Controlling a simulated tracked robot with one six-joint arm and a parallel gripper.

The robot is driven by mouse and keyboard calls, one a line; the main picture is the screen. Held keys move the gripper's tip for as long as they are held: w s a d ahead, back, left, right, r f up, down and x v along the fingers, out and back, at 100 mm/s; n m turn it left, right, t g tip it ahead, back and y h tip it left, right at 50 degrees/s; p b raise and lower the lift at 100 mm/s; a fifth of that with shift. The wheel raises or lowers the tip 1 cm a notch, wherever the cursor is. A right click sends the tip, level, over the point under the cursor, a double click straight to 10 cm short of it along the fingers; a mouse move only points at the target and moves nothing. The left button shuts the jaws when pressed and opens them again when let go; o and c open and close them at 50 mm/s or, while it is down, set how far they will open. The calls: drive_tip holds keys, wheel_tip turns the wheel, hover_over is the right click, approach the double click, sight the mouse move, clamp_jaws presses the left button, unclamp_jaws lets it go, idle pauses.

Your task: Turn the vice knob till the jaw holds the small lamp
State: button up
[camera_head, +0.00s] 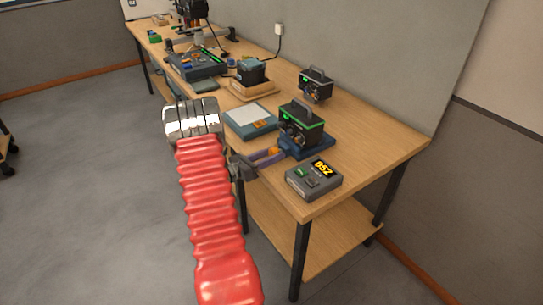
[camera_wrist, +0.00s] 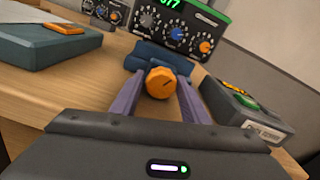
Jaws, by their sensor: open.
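The orange vice knob (camera_wrist: 161,83) is at the middle of the wrist view, with a dark line on its face. My gripper (camera_wrist: 161,77) is open, its two purple fingers reaching along either side of the knob. I cannot tell whether they touch it. The knob also shows in the head view (camera_head: 273,151), partly behind the fingers. The blue vice (camera_wrist: 156,58) is directly behind the knob; its jaw is mostly hidden. A black boxy unit with a handle and green display (camera_head: 301,127) stands at the vice. I cannot make out a separate small lamp.
A grey device reading 052 (camera_head: 314,180) sits right of my gripper near the bench edge. A teal tray-like block (camera_head: 250,122) lies to the left. A second black unit (camera_head: 316,84) stands farther back.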

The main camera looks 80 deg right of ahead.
drive_tip(key=shift+c, duration=0.2)
drive_tip(key=c, duration=0.7)
drive_tip(key=shift+m, duration=2.4)
drive_tip(key=o, duration=0.7)
drive_tip(key=shift+o, duration=0.2)
